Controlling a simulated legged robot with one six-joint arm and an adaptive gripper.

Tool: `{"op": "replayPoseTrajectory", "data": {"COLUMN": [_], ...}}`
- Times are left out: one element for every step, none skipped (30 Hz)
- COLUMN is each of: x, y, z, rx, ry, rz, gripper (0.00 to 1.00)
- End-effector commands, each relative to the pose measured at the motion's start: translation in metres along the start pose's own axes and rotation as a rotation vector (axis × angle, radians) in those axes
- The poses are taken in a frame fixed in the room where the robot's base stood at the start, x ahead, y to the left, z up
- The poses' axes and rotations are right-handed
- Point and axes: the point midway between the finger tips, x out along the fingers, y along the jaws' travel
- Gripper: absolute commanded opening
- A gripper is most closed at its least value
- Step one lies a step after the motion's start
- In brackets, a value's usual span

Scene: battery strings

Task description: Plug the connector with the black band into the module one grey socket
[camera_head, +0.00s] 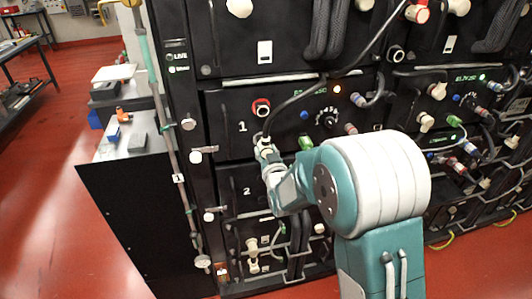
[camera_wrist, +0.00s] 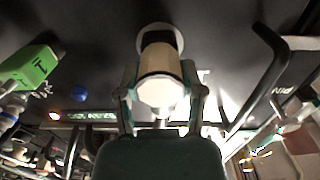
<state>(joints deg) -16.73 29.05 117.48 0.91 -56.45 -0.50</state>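My gripper (camera_head: 265,152) is at the left side of the module one panel (camera_head: 285,108), just below its red-ringed socket (camera_head: 261,108). In the wrist view my gripper (camera_wrist: 162,100) has its two fingers on either side of a cream connector (camera_wrist: 160,62), closed against it. The connector's far end meets a pale grey ring (camera_wrist: 160,31) on the black panel, probably the grey socket. I cannot tell how deep it sits.
A black handle bar (camera_wrist: 262,75) stands out close beside the gripper in the wrist view. A green block (camera_wrist: 30,67) and a blue knob (camera_wrist: 83,91) are on the other side. Lower modules (camera_head: 235,185) carry more handles and plugs. A bench (camera_head: 125,140) stands at left.

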Motion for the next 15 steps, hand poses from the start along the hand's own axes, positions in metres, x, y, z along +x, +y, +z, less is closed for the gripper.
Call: {"op": "replayPoseTrajectory", "data": {"x": [0.0007,0.0007,0.0007,0.0006,0.0006,0.0005,0.0005,0.0005,0.0004,0.0004,0.0004,0.0004,0.0003,0.0001,-0.0006], "y": [0.0000,0.0000,0.0000,0.0000,0.0000,-0.0001,-0.0001,-0.0001,-0.0001,-0.0001,-0.0001,-0.0001,-0.0001,-0.0001,-0.0001], "z": [-0.0010,-0.0010,-0.0009,-0.0009,-0.0008,-0.0007,-0.0007,-0.0007,-0.0006,-0.0006,-0.0006,-0.0005,0.0000,0.0000,0.0000], "rx": [0.000,0.000,0.000,0.000,0.000,0.000,0.000,0.000,0.000,0.000,0.000,0.000,0.000,0.000,0.000], "ry": [0.002,0.002,0.002,0.002,0.002,0.002,0.002,0.002,0.001,0.001,0.001,0.001,0.000,0.000,0.000], "rz": [0.000,0.000,0.000,0.000,0.000,0.000,0.000,0.000,0.000,0.000,0.000,0.000,0.000,0.000,0.000], "gripper": [0.68,0.82,0.91,0.91,0.91,0.91,0.91,0.91,0.91,0.91,0.91,0.91,0.91,0.91,0.91]}}
